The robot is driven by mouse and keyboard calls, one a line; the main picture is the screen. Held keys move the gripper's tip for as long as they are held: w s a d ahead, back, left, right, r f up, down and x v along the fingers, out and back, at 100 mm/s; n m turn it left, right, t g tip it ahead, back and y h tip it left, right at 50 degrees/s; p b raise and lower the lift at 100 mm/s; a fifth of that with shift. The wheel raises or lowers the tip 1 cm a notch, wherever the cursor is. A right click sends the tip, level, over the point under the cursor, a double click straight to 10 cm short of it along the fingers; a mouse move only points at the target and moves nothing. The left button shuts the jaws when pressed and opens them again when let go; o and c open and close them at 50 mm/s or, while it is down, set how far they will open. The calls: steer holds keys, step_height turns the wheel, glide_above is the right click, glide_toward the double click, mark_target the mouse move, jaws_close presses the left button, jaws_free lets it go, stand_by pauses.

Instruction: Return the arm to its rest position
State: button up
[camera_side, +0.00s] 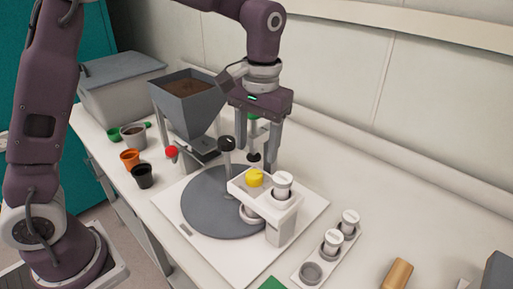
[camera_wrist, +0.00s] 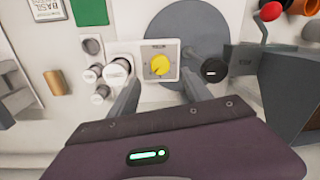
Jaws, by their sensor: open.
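My gripper (camera_side: 254,152) hangs fingers down above the back of the grey round disc (camera_side: 207,210), behind the white housing with a yellow knob (camera_side: 255,178). Its fingers are apart. In the wrist view my gripper (camera_wrist: 158,92) is open and empty, with the yellow knob (camera_wrist: 160,65) showing beyond and between the fingertips. My arm is bent and reaches out over the bench, away from its base. No marker of a rest position shows.
A soil-filled hopper (camera_side: 188,95) stands close left of my gripper. A black knob (camera_side: 227,144), a red ball (camera_side: 171,152) and a white-capped vial (camera_side: 283,181) are nearby. More capped vials sit in a rack (camera_side: 310,271). Small pots (camera_side: 130,158) stand left. The right bench is largely clear.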

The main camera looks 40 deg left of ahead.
steer(key=s+a+r+m+t, duration=0.1)
steer(key=s+a+r+t, duration=0.1)
steer(key=s+r, duration=0.35)
steer(key=s+a+r+t, duration=0.2)
steer(key=s+r, duration=0.1)
steer(key=s, duration=0.6)
steer(key=s+a+f+m+t, duration=0.1)
steer(key=s+f, duration=0.1)
steer(key=s, duration=0.6)
steer(key=shift+s+f+t+h, duration=0.3)
steer(key=shift+s+f+t, duration=0.05)
steer(key=shift+f+t, duration=0.05)
